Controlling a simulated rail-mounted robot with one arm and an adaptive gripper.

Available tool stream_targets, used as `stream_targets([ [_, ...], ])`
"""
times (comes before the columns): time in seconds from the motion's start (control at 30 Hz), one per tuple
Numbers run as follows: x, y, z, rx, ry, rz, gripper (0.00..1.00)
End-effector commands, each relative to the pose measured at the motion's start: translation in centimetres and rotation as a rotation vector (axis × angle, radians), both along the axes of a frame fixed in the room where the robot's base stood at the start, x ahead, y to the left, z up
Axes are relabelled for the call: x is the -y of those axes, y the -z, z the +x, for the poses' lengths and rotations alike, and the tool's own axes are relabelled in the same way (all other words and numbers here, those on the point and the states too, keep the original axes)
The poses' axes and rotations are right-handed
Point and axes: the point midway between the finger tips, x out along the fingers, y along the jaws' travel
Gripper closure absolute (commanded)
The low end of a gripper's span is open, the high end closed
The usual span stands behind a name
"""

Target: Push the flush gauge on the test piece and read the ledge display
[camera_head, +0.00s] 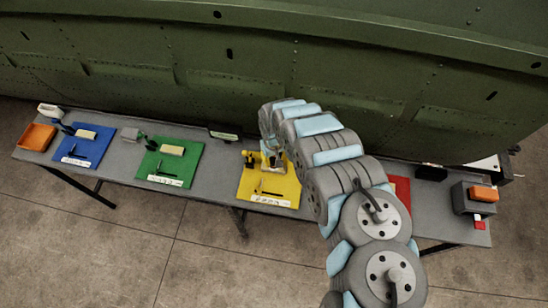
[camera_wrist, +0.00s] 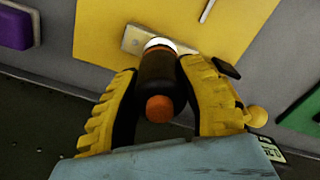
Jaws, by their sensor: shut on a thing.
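In the wrist view, a dark cylindrical flush gauge (camera_wrist: 158,82) with an orange end and a white ring stands between my gripper's yellow fingers. My gripper (camera_wrist: 162,72) is shut on it. The white end is over the beige test piece (camera_wrist: 132,40) on the yellow mat (camera_wrist: 95,30); I cannot tell whether it is pressed. In the head view, my gripper (camera_head: 271,157) is low over the yellow mat (camera_head: 284,187), and my arm partly hides it. The ledge display (camera_head: 224,135) stands at the bench's back edge; its reading is too small to make out.
Blue (camera_head: 77,157) and green (camera_head: 183,171) mats with parts lie to the left, and an orange tray (camera_head: 37,137) at the far left. A red mat (camera_head: 401,188) is partly behind my arm. A grey box with an orange block (camera_head: 484,194) is at the right. The green fuselage (camera_head: 150,60) rises behind.

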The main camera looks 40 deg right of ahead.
Motion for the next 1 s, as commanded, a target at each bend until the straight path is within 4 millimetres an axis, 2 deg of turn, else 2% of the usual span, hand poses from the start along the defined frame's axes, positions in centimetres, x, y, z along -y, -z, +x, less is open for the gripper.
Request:
stream_targets([
  [0.23,0.0,-0.5,0.0,0.0,0.0,0.0,0.96],
  [1.0,0.0,-5.7,0.0,0.001,-0.001,-0.001,0.96],
])
